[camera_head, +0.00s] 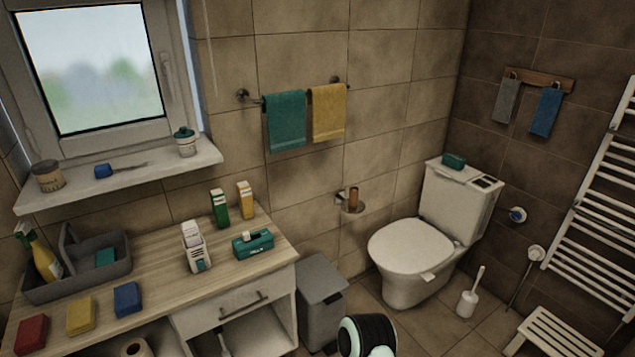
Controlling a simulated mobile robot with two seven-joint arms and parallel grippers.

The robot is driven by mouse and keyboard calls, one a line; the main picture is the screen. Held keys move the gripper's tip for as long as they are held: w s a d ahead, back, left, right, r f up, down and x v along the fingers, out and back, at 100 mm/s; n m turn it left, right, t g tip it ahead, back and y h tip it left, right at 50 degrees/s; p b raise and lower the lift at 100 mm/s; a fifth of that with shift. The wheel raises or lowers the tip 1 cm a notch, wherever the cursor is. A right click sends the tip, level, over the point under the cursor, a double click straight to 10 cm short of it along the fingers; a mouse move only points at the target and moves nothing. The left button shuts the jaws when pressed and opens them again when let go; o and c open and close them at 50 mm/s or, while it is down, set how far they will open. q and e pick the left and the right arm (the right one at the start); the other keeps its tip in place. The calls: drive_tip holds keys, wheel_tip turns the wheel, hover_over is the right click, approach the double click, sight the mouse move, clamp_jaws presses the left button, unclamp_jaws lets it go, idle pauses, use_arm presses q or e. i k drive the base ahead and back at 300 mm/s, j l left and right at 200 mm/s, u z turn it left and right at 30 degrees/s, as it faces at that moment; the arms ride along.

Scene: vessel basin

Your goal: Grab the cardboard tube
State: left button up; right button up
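The cardboard tube (353,197) is a small brown cylinder. It sits at the wall-mounted paper holder (352,209), between the towel rail and the toilet, and appears upright there. It is bare, with no white paper visible around it. Neither of my grippers shows in the head view. A black and pale mint rounded part at the bottom centre appears to be mine, but no fingers are visible on it.
The toilet (411,246) stands right of the holder. A grey bin (321,300) stands below it, beside the wooden-topped cabinet (165,268). A toilet brush (468,303) and slatted stool (555,335) occupy the floor at right. Floor between bin and toilet is partly clear.

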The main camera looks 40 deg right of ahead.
sight(353, 196)
drive_tip(key=i+l+u, duration=0.2)
drive_tip(key=l+u, duration=0.15)
drive_tip(key=l, duration=0.7)
drive_tip(key=i+l+u, duration=0.1)
drive_tip(key=l+u, duration=0.2)
drive_tip(key=l, duration=0.7)
drive_tip(key=l+u, duration=0.35)
drive_tip(key=l, duration=0.75)
drive_tip(key=k+l, duration=0.1)
drive_tip(key=l, duration=0.25)
drive_tip(key=k+l+u, duration=0.1)
drive_tip(key=l, duration=0.3)
drive_tip(key=k+l, duration=0.15)
drive_tip(key=l, duration=0.2)
drive_tip(key=k+l+u, duration=0.1)
drive_tip(key=l, duration=0.25)
drive_tip(key=i, duration=0.15)
